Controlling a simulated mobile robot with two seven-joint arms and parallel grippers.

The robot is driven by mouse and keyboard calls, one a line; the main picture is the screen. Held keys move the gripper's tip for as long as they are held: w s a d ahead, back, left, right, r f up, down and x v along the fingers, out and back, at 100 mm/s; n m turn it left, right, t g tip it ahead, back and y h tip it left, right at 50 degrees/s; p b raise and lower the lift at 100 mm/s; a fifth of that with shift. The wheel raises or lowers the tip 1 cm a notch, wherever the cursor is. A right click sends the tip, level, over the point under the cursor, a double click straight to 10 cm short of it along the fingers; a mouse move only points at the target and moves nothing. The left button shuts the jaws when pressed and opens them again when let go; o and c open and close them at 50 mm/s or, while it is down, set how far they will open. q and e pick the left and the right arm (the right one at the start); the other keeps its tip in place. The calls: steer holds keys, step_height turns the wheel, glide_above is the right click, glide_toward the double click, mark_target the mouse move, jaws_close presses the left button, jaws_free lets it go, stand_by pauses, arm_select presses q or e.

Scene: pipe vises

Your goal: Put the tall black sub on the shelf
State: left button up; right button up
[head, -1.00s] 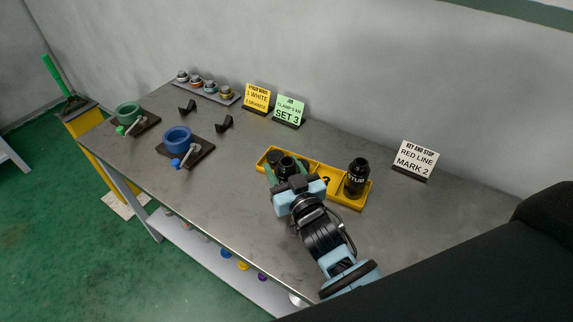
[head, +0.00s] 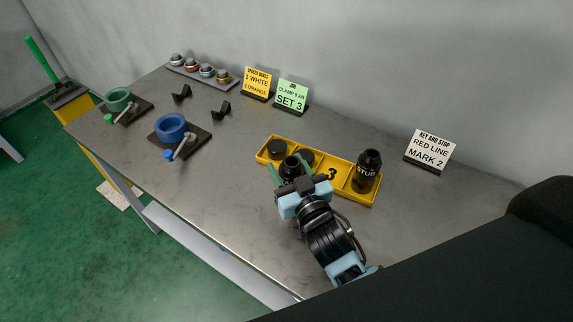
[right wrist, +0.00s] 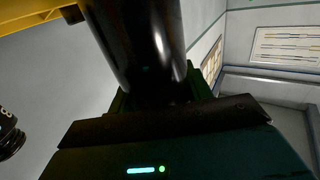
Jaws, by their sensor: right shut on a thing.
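My right gripper (head: 291,175) is shut on a black cylinder with an open top (head: 291,163), at the front left part of the yellow divided tray (head: 345,192). In the right wrist view the held black cylinder (right wrist: 140,40) is long and glossy, and the tray's yellow edge (right wrist: 35,18) shows at the upper left. A black bottle-like piece with white lettering (head: 367,172) stands upright in the tray's right end. Two black round pieces (head: 277,149) sit in its left part, one partly hidden. A pale shelf (head: 210,248) runs below the bench top. My left gripper is out of view.
Vises with a blue ring (head: 171,126) and a green ring (head: 117,98) stand at the left. Signs (head: 431,150) line the back, with a rack of small knobs (head: 207,72). The bench's front middle (head: 225,195) is clear.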

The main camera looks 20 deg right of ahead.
steer(key=o, duration=0.9)
steer(key=shift+f, duration=0.15)
steer(key=o, duration=0.4)
steer(key=shift+r, duration=0.25)
steer(key=shift+f, duration=0.1)
